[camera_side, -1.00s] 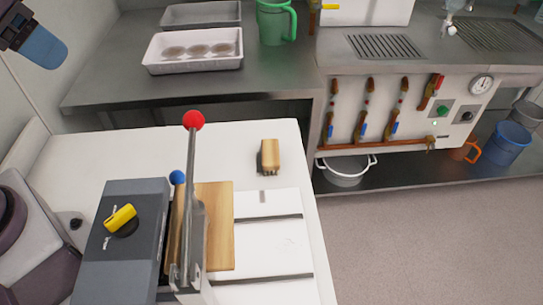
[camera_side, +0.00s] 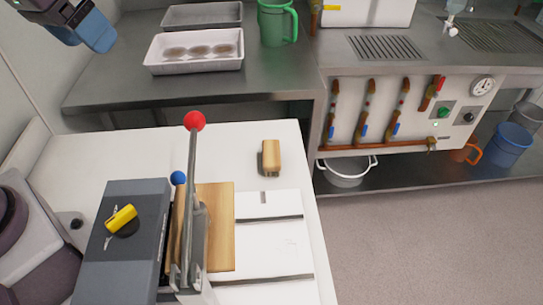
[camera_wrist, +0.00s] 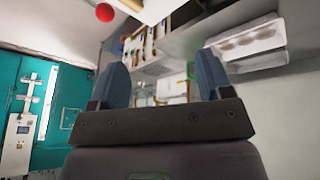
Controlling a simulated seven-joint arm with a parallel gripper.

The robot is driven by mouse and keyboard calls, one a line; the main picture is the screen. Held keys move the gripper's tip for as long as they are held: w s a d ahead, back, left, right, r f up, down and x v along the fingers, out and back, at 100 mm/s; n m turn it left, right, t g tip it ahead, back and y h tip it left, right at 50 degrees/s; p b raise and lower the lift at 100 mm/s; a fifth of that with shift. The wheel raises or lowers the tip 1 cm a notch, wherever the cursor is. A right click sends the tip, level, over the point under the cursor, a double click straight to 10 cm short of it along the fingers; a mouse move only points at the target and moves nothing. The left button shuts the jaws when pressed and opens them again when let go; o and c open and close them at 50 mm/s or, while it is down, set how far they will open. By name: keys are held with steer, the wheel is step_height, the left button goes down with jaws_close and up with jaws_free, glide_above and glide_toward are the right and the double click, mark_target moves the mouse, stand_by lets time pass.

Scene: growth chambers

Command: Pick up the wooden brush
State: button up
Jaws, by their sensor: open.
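The wooden brush (camera_side: 272,155) lies on the white table (camera_side: 110,155), near its back right part, with its pale wood side showing and a dark side at its left. My gripper shows partly at the top left of the side view, with a blue finger (camera_side: 97,33), high above and far to the left of the brush. In the wrist view my gripper (camera_wrist: 160,80) has its two blue-grey fingers wide apart with nothing between them. I cannot make out the brush in the wrist view.
A lever with a red ball (camera_side: 194,121) stands upright left of the brush, beside a wooden board (camera_side: 217,245) and a grey box with a yellow knob (camera_side: 121,219). The table around the brush is clear.

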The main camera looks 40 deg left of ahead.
steer(key=w+d+f+n+g, duration=0.15)
steer(key=w+d+f, duration=0.25)
steer(key=w, duration=0.4)
steer(key=n+y, duration=0.4)
steer(key=n, duration=0.1)
glide_toward(272, 153)
steer(key=x, duration=1.1)
steer(key=shift+f, duration=0.1)
steer(key=c, duration=1)
steer(key=shift+r, duration=5.05)
